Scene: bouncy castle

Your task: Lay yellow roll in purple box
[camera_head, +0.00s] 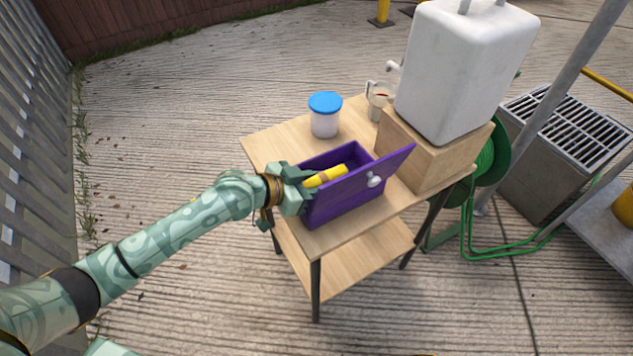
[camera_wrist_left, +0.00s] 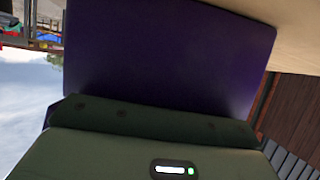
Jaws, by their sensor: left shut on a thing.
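The purple box (camera_head: 336,208) stands on the wooden table with its front panel tilted outward and a white knob on it. The yellow roll (camera_head: 328,175) lies at the box's opening, over or inside it; how deep it is I cannot tell. My left gripper (camera_head: 305,182) is at the box's left end, shut on the near end of the roll. In the left wrist view a purple wall of the box (camera_wrist_left: 170,60) fills the middle, and the roll is hidden. My right gripper is not in view.
The wooden table (camera_head: 275,130) also holds a jar with a blue lid (camera_head: 325,114), a cup (camera_head: 379,100) and a white dispenser (camera_head: 455,70) on a wooden block (camera_head: 430,150). A green hose (camera_head: 487,160) hangs at the right.

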